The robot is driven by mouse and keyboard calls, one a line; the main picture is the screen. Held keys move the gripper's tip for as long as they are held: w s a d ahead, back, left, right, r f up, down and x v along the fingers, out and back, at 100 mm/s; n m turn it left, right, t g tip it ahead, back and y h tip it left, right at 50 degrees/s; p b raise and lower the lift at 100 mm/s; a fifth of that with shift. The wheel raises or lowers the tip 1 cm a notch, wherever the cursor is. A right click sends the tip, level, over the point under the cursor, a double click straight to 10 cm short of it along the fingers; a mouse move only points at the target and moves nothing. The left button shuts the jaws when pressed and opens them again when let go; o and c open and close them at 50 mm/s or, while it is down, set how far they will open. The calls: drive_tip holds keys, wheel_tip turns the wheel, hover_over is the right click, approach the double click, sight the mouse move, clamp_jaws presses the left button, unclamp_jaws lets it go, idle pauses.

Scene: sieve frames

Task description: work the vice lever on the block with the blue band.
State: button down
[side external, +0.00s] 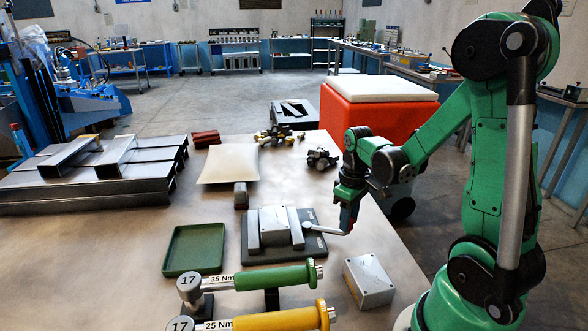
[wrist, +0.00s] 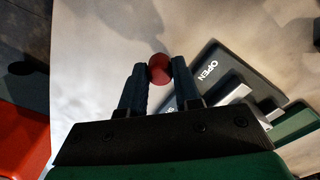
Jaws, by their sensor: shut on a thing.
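A vice (side external: 253,229) stands on a dark base plate (side external: 285,254) in the middle of the table, with a grey block (side external: 274,222) between its jaws. I cannot make out a blue band on it. The silver vice lever (side external: 322,230) sticks out to the right. My gripper (side external: 347,223) is at the lever's outer end. In the wrist view, my gripper (wrist: 159,75) has its fingers on either side of the red lever knob (wrist: 158,67), shut on it. The plate (wrist: 207,72) shows the word OPEN there; other lettering is mostly hidden by a finger.
A green tray (side external: 194,250) lies left of the vice. Green (side external: 255,279) and yellow (side external: 280,320) torque wrenches lie in front, with a grey box (side external: 368,281) to their right. A pale square pad (side external: 229,164) and dark fittings (side external: 321,158) are behind. Bare table lies right of the lever.

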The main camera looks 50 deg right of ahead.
drive_tip(key=d+n, duration=0.1)
drive_tip(key=n, duration=0.1)
drive_tip(key=w+d+n, duration=0.1)
drive_tip(key=shift+w+d+n, duration=0.2)
drive_tip(key=shift+d+n, duration=0.05)
drive_tip(key=shift+n, duration=0.15)
drive_tip(key=w+d+n, duration=0.1)
drive_tip(key=w+n, duration=0.1)
drive_tip(key=n, duration=0.1)
drive_tip(key=shift+d+n, duration=0.3)
drive_tip(key=shift+d, duration=0.05)
drive_tip(key=w+n, duration=0.1)
drive_tip(key=w+d+n, duration=0.1)
drive_tip(key=n, duration=0.1)
drive_tip(key=shift+w+n, duration=0.25)
drive_tip(key=shift+n, duration=0.05)
drive_tip(key=shift+w+n, duration=1.4)
drive_tip(key=shift+n, duration=0.5)
drive_tip(key=shift+w, duration=0.1)
drive_tip(key=c, duration=0.6)
unclamp_jaws()
drive_tip(key=shift+d, duration=0.1)
